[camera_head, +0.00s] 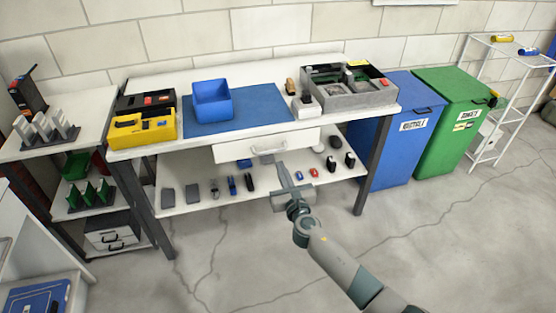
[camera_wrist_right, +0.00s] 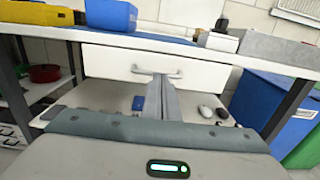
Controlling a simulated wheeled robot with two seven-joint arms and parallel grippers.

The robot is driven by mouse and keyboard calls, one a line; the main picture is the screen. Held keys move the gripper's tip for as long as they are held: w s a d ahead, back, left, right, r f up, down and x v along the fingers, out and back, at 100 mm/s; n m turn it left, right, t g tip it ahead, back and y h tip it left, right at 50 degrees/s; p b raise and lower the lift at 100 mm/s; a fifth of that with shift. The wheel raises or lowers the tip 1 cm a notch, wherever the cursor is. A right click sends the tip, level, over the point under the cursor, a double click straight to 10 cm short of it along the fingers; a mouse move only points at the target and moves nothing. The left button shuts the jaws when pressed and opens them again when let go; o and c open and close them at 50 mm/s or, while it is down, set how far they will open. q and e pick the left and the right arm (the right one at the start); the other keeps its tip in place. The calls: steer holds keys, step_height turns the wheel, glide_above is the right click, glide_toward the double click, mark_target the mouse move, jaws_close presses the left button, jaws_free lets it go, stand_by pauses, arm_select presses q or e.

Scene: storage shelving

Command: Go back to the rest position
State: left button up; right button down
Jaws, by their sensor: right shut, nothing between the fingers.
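My right gripper (camera_head: 284,172) reaches in from the lower right of the head view, in front of the workbench. Its fingers are shut with nothing between them and point at the white drawer (camera_head: 236,149) under the bench top. In the right wrist view the shut fingers (camera_wrist_right: 161,98) stand in the middle, just below the drawer handle (camera_wrist_right: 157,73); I cannot tell whether they touch it. The drawer looks closed or nearly so. My left gripper is not in view.
The workbench (camera_head: 150,153) carries a blue bin (camera_head: 212,101), a yellow case (camera_head: 143,130) and a grey tray (camera_head: 350,99). Its lower shelf (camera_head: 210,205) holds several small items. Blue (camera_head: 390,150) and green (camera_head: 448,140) bins stand right. Floor in front is clear.

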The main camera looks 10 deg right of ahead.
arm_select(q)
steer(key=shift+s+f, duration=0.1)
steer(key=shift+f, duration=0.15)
arm_select(e)
steer(key=shift+s, duration=0.6)
steer(key=shift+f, duration=0.1)
steer(key=s+d+f+m+g+p, duration=0.1)
steer(key=s+f+m+g+p, duration=0.15)
steer(key=s+f+m, duration=0.7)
steer(key=s+d+f+m+g+p, duration=0.15)
steer(key=s+f+m+g, duration=0.4)
steer(key=f, duration=0.75)
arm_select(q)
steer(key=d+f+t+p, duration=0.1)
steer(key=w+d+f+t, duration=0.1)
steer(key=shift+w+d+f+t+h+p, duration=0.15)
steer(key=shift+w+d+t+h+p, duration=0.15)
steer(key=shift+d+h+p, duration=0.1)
arm_select(e)
steer(key=s+f+m+g, duration=0.1)
steer(key=s+f+m, duration=0.4)
steer(key=s, duration=0.5)
steer(key=s+f+m+g, duration=0.2)
steer(key=s+f+m, duration=0.3)
steer(key=s, duration=0.5)
steer(key=s+a+f+m+g, duration=0.1)
steer(key=s+f+m, duration=0.4)
steer(key=s+m, duration=0.4)
steer(key=shift+s+g+y, duration=0.3)
steer(key=shift+s, duration=0.7)
